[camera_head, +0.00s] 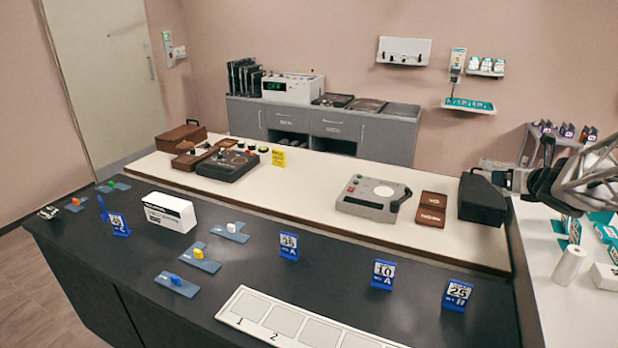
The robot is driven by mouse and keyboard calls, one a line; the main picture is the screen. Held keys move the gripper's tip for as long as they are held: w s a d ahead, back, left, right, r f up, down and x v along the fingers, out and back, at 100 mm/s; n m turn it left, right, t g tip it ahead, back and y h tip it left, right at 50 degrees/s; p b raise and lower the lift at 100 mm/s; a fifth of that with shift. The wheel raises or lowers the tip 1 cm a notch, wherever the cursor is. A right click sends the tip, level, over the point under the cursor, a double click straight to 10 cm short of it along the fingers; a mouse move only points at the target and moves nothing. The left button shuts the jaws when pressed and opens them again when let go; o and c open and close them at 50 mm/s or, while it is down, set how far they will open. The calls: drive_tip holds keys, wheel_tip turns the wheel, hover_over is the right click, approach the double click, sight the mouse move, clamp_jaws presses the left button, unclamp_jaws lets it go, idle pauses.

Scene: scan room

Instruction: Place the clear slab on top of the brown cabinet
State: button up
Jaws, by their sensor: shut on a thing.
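My gripper (484,172) is at the right, raised near the black case, with the arm reaching in from the right edge. It is shut on a small, pale, see-through piece (498,164), which looks like the clear slab; its outline is hard to make out. No thing is plainly a brown cabinet. A brown box (180,139) stands at the far left of the cream counter, well away from my gripper. A flat brown case (431,209) lies on the same counter, left of the black case (482,198).
Several blue-grey plates with coloured knobs (176,285) lie on the dark counter (130,255), near a white box (169,212) and blue number stands (383,274). A white numbered strip (232,310) lies in front. Devices (373,197) stand on the cream counter, with clear room between them.

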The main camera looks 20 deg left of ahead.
wheel_tip(320, 180, down, 26)
drive_tip(key=shift+w+r, duration=0.1)
idle(0.6)
hover_over(477, 245)
drive_tip(key=shift+f, duration=0.75)
idle(0.4)
drive_tip(key=shift+f, duration=1.75)
drive_tip(key=shift+f, duration=0.1)
drive_tip(key=o, duration=0.9)
drive_tip(key=shift+f, duration=0.1)
drive_tip(key=shift+o, duration=0.2)
